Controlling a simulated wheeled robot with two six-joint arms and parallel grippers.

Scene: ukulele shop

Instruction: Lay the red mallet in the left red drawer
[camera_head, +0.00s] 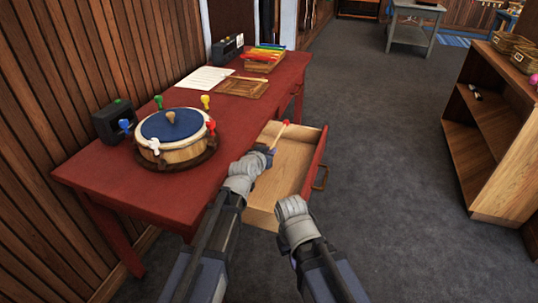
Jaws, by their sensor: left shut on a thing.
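The red mallet (279,134) has a pale stick and a small red head that points up and away. My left gripper (268,152) is shut on the lower end of its stick. It holds the mallet over the open red drawer (291,156); I cannot tell how high above the floor of the drawer. The drawer is pulled out to the right from the red table, has a pale wooden inside and a red front with a handle, and looks empty. My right gripper (291,203) is at the drawer's near end; its fingers are hidden, so its opening does not show.
The red table (120,183) carries a round drum (178,153) with coloured pegs, dark boxes, a white sheet (206,79), a wooden tray (244,88) and a rainbow xylophone (264,60). A wooden shelf (498,130) stands at the right. The grey carpet between is clear.

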